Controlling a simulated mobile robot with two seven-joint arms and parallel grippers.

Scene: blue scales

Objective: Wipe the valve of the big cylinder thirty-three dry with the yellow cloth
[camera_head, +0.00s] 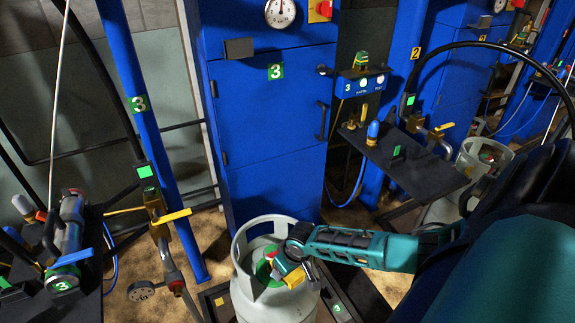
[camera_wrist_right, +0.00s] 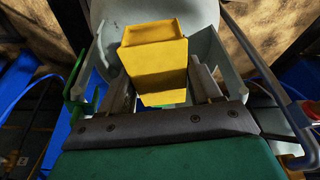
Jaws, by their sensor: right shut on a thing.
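The big grey cylinder (camera_head: 250,300) stands upright at the bottom middle of the head view, with an open collar around its green top. My right gripper (camera_head: 290,268) reaches in from the right, just over the collar. In the right wrist view the gripper (camera_wrist_right: 160,95) is shut on the yellow cloth (camera_wrist_right: 155,65), which looks like a folded block between the two fingers. The pale collar (camera_wrist_right: 215,60) lies around and beyond the cloth. The valve is hidden behind the gripper and cloth, so I cannot tell if they touch. My left gripper is not in view.
A blue cabinet (camera_head: 265,120) marked 3 stands behind the cylinder. A blue post (camera_head: 148,120) with a yellow-handled valve (camera_head: 172,216) is to the left. A dark shelf (camera_head: 425,178) juts out at right, near another grey cylinder (camera_head: 472,160).

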